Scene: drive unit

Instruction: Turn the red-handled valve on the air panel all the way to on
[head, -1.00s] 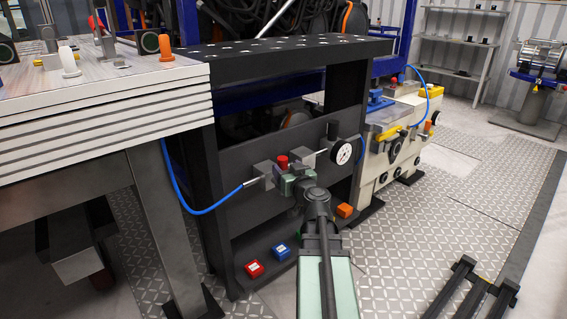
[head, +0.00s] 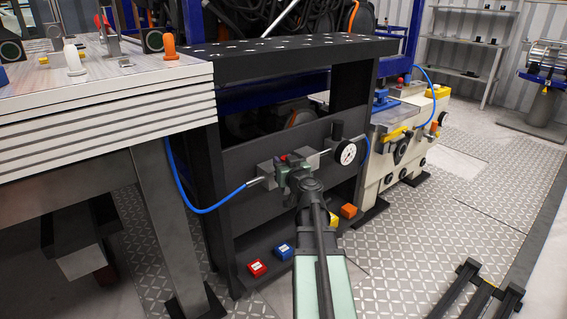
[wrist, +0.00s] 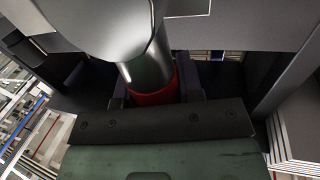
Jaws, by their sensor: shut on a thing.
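The air panel (head: 243,157) is a dark plate on a black frame, with a grey valve block and a white round gauge (head: 345,153) on it. The valve's red handle (head: 283,157) shows only as a small red bit in the head view, mostly hidden behind my gripper (head: 288,172). In the wrist view, a red band (wrist: 155,92) below a grey metal cylinder (wrist: 147,62) sits between the dark fingers of my gripper (wrist: 155,97). The fingers are shut on it. The handle's exact angle cannot be told.
A blue hose (head: 205,209) runs from the panel's left side. Red (head: 257,267), blue (head: 283,251) and orange (head: 348,211) blocks lie on the low shelf. A layered table (head: 110,115) stands left; open floor (head: 440,225) lies right.

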